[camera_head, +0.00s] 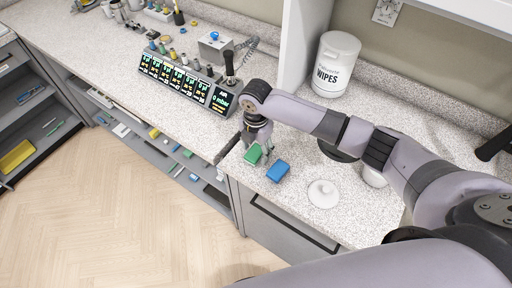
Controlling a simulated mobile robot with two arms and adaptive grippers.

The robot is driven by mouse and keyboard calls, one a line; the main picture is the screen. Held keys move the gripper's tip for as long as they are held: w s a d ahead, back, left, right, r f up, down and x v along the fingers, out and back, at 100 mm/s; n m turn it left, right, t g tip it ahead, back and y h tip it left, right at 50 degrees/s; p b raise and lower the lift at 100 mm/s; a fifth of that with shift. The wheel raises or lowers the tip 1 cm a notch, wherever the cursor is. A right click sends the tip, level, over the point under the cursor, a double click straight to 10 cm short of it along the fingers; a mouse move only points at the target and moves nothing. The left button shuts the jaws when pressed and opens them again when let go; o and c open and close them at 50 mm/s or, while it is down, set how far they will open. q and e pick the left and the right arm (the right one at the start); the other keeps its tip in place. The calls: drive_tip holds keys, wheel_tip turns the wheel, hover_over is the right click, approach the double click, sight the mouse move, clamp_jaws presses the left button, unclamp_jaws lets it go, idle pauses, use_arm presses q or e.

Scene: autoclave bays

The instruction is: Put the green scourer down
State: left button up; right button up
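The green scourer (253,154) is a small block near the front edge of the speckled counter, directly below my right gripper (258,146). The gripper points down, with its dark fingers close around or beside the scourer. I cannot tell whether they press on it, or whether the scourer touches the counter. A blue block (278,172) like a sponge lies just right of it, apart from it. My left gripper is not in view.
A white WIPES tub (336,64) stands against the wall. A white round lid-like piece (323,193) lies at the front right. A display console (187,83) with a black lever stands to the left. Open shelves lie below the counter edge.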

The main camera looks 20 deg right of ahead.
sight(256, 151)
drive_tip(key=shift+r, duration=0.15)
wheel_tip(256, 151, up, 12)
drive_tip(key=b, duration=0.2)
idle(0.5)
idle(0.4)
